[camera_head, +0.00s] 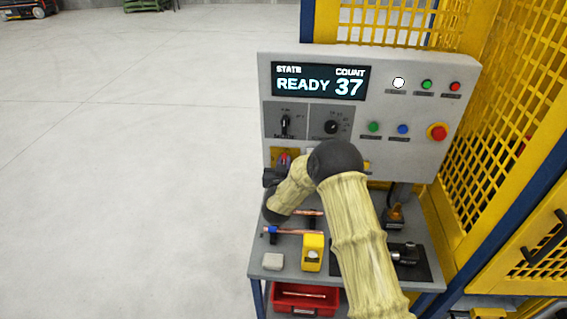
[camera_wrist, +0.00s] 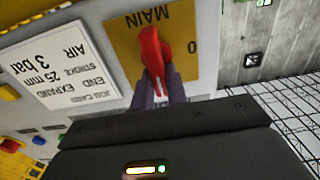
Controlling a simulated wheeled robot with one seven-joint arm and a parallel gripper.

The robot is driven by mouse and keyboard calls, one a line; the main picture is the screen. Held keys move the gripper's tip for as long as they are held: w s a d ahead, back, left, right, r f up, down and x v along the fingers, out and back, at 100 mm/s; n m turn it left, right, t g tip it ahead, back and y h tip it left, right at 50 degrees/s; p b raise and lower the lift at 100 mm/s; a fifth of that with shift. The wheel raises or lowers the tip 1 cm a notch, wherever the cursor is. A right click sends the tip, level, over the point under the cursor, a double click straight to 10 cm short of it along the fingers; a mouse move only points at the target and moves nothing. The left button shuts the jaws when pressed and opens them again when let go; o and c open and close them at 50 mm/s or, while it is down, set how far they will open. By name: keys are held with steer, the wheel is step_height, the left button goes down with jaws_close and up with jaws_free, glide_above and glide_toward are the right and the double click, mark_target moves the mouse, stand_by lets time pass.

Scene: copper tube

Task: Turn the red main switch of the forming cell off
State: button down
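The red main switch (camera_wrist: 151,50) sits on a yellow plate (camera_wrist: 122,40) marked MAIN in the wrist view. Its handle runs roughly up and down in that picture, and the 0 mark is to its right. My gripper (camera_wrist: 161,80) has its two dark fingers on either side of the handle's lower end. The fingers stand a little apart with the handle between them; whether they press on it I cannot tell. In the head view the red switch (camera_head: 285,158) is at the panel's lower left, partly hidden by my gripper (camera_head: 277,170).
The grey control panel (camera_head: 390,70) reads READY and 37. A red emergency button (camera_head: 437,132) is at its right. A white label (camera_wrist: 60,70) is beside the switch. The bench below holds a copper tube (camera_head: 293,231) and a yellow block (camera_head: 312,252).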

steer(key=shift+f+n+b, duration=0.1)
steer(key=shift+n+b, duration=0.2)
steer(key=shift+b, duration=0.05)
steer(key=shift+a+f+n+b, duration=0.1)
steer(key=shift+a+n+b, duration=0.2)
steer(key=shift+n+b, duration=0.85)
steer(key=shift+a+f+n+b, duration=0.25)
steer(key=shift+n+b, duration=0.7)
steer(key=shift+n, duration=1.55)
steer(key=shift+a+f+n+b, duration=0.25)
steer(key=shift+n+b, duration=0.75)
steer(key=shift+n, duration=1.55)
steer(key=shift+a+f+n+b, duration=0.25)
steer(key=shift+n+b, duration=0.7)
steer(key=shift+n, duration=1.55)
steer(key=shift+d, duration=0.1)
steer(key=c, duration=1.4)
jaws_free()
